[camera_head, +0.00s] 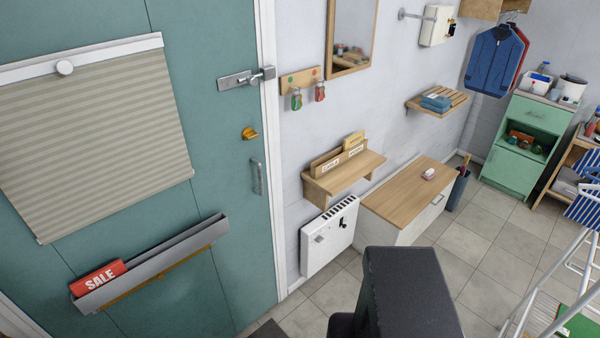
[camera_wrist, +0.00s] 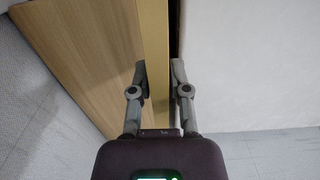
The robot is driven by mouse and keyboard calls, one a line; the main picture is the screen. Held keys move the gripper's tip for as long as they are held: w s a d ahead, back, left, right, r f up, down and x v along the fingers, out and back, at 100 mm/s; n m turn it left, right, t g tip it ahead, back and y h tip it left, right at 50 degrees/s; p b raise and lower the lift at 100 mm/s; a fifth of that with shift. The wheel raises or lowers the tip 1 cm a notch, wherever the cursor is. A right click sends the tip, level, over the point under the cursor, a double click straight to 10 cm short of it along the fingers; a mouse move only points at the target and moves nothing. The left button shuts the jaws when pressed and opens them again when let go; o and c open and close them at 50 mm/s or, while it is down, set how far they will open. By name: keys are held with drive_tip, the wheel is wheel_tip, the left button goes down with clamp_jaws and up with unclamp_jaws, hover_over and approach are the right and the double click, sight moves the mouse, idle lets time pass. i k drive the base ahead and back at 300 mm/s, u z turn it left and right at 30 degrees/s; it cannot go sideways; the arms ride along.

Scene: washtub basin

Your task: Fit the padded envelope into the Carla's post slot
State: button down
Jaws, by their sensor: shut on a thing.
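In the head view, the Carla's post slot (camera_head: 331,165) is the left, labelled part of a wooden holder on a wall shelf. A tan-yellow piece (camera_head: 354,140) stands up in the right part. In the wrist view, my gripper (camera_wrist: 158,68) is shut on a tan-yellow strip, which looks like the padded envelope (camera_wrist: 154,45) seen edge-on. The strip runs up between the fingers and out of the top. I cannot tell its full shape. In the head view my gripper and the held thing do not show; a dark part of my body covers the lower middle.
The wooden shelf (camera_head: 367,168) juts from the wall beside the teal door (camera_head: 215,150). A white box (camera_head: 320,245) hangs below it. A wood-topped cabinet (camera_head: 400,190) with a white front stands to the right. A drying rack (camera_head: 540,300) stands at lower right. Tiled floor lies between.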

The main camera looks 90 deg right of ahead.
sight(328, 170)
drive_tip(key=z, duration=0.4)
drive_tip(key=k, duration=0.65)
drive_tip(key=z, duration=1)
drive_tip(key=k, duration=0.75)
drive_tip(key=z, duration=1.15)
drive_tip(key=i, duration=1.4)
drive_tip(key=z, duration=0.15)
